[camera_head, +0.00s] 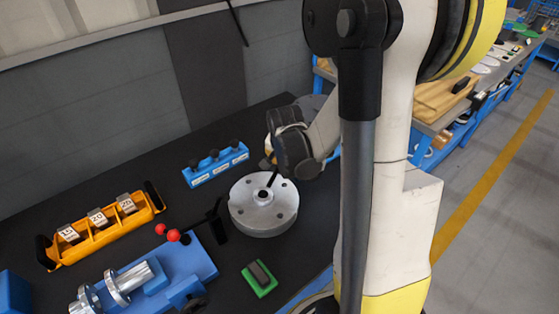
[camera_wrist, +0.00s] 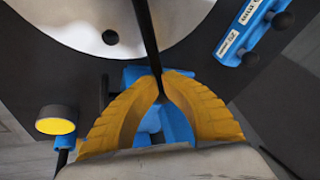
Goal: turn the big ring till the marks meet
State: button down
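The big ring appears to be the silver flanged disc (camera_head: 262,212) on the dark bench, with holes in its face and a dark hub in the middle. Part of the disc (camera_wrist: 185,12) fills the top of the wrist view, with one dark hole showing. My gripper (camera_head: 270,162) is just behind the disc in the head view. In the wrist view the yellow fingers of my gripper (camera_wrist: 163,78) close around the end of a thin black rod (camera_wrist: 150,35). The rod slants toward the disc's hub. I cannot make out any marks.
A blue block with black knobs (camera_head: 215,168) stands behind left of the disc. An orange tray (camera_head: 95,248) with labelled blocks is at left. A blue fixture with metal rings (camera_head: 165,290) is at front left, a green block (camera_head: 266,288) in front. A yellow-faced round thing (camera_wrist: 56,126) shows at left.

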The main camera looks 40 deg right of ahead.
jog(key=c, duration=1.5)
grip_release()
jog(key=shift+f, duration=0.1)
jog(key=shift+o, duration=0.2)
jog(key=v, duration=1.2)
jog(key=s+a+r+n+t+y, duration=0.1)
jog(key=s+a+r+n, duration=0.1)
jog(key=s+a+n, duration=0.2)
jog(key=s+a+r+n+t+y, duration=0.1)
jog(key=s+a+n, duration=0.4)
jog(key=a, duration=0.8)
notch_tip(320, 180, up, 2)
jog(key=n+t, duration=0.1)
jog(key=n, duration=0.2)
jog(key=shift+a+y, duration=0.25)
jog(key=shift+y, duration=0.15)
